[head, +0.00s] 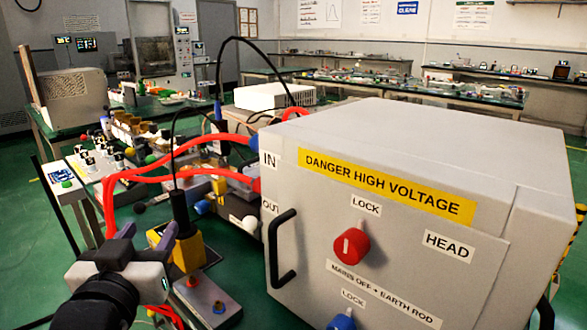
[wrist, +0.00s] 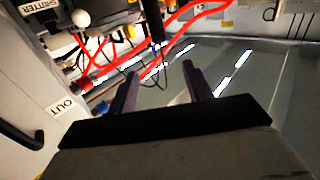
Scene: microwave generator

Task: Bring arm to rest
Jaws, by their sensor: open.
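My gripper (head: 146,235) is at the lower left of the head view, beside the left side of the grey high-voltage cabinet and apart from its front handle. Its two purple fingers are spread with nothing between them. In the wrist view the open gripper (wrist: 159,74) points toward a grey surface with bright reflections, with red cables beyond the fingertips. My arm reaches in from the bottom edge of the head view; most of it is out of frame.
The cabinet (head: 400,150) fills the right, with a black handle (head: 282,250) and a red LOCK knob (head: 350,246). Red cables (head: 150,172) and a black rod on a yellow block (head: 188,250) stand close to my gripper. Green floor (head: 30,240) is open at far left.

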